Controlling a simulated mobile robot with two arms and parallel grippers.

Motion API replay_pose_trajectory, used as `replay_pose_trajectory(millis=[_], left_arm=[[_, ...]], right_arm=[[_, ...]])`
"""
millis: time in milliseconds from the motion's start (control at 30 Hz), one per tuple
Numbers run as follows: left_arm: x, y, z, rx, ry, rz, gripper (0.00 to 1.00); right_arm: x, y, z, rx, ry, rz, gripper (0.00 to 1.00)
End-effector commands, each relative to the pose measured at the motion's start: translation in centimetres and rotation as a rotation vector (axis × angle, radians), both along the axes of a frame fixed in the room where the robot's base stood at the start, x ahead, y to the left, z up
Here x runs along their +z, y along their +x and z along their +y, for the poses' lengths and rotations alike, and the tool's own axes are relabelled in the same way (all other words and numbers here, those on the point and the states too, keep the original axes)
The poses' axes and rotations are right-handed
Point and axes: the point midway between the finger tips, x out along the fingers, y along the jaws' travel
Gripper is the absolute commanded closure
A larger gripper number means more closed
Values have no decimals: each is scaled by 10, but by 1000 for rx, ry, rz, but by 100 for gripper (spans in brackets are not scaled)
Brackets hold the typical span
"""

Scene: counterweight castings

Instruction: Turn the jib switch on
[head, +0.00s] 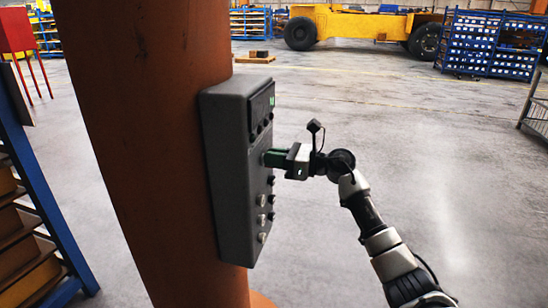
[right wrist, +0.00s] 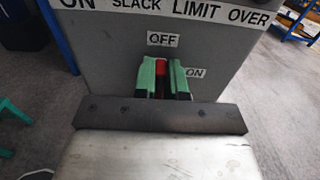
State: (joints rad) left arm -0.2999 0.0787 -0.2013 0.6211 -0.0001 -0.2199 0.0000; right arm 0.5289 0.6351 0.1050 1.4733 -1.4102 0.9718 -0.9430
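The grey control box (head: 228,170) is fixed to the orange column, with a display and rows of knobs on its face. In the right wrist view the jib switch (right wrist: 161,80) is a red handle pointing up under the OFF label (right wrist: 164,39). The ON label (right wrist: 195,73) is to its right. My right gripper (head: 269,158) is at the box face. In the right wrist view its green-tipped fingers (right wrist: 163,82) stand close together on either side of the red handle, seemingly shut on it. The handle's lower part is hidden. My left gripper is not in view.
The orange column (head: 150,120) stands left of the box. A blue rack (head: 40,190) is at the left edge. The floor to the right is open. A yellow vehicle (head: 350,25) and blue bin shelves (head: 485,45) are far back.

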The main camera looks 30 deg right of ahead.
Motion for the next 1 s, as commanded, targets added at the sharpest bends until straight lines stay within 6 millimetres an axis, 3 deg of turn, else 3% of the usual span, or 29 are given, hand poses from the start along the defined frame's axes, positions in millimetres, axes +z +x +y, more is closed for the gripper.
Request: replay_pose_trajectory(millis=[467,1000], left_arm=[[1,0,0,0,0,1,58],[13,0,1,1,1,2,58]], right_arm=[[0,0,-1,-1,50,45,100],[0,3,-5,-3,393,339,100]])
